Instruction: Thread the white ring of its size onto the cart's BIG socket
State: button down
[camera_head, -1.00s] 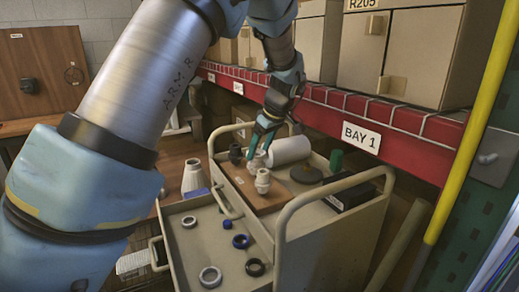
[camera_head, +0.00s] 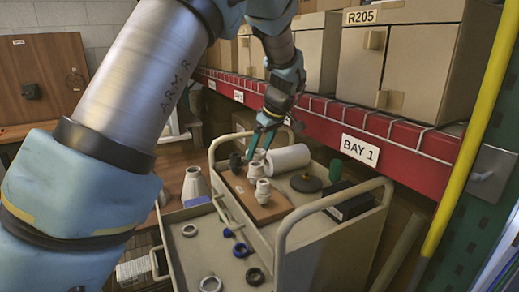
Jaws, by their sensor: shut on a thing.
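The cart (camera_head: 318,215) has a brown board (camera_head: 240,198) on its top. A dark socket (camera_head: 235,161) and two pale sockets, one farther (camera_head: 256,170) and one nearer (camera_head: 263,190), stand upright on the board. My gripper (camera_head: 260,152) points down at the farther pale socket, its teal fingers close around a small pale thing at the socket's top. This looks like a white ring, but it is mostly hidden and I cannot tell whether it is around the socket. Two other pale rings, one smaller (camera_head: 190,230) and one larger (camera_head: 210,284), lie in the open drawer.
A white cylinder (camera_head: 288,158), a dark disc (camera_head: 306,183) and a black box (camera_head: 350,203) sit on the cart top. The cart's handle rail (camera_head: 330,203) and the red shelf (camera_head: 400,150) bound the space.

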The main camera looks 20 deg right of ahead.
aim_at(261, 158)
notch_tip(261, 158, up, 4)
jog(key=shift+f+p, duration=0.1)
jog(key=shift+p, duration=0.95)
jog(key=shift+m+h, duration=0.3)
jog(key=shift+m, duration=0.4)
jog(key=shift+a+f+b, duration=0.1)
jog(key=shift+f+b, duration=2.15)
jog(key=shift+f, duration=0.35)
jog(key=shift+f, duration=0.1)
jog(key=shift+f+b, duration=0.95)
jog(key=shift+f, duration=0.25)
jog(key=shift+f+b, duration=0.5)
jog(key=shift+f, duration=0.15)
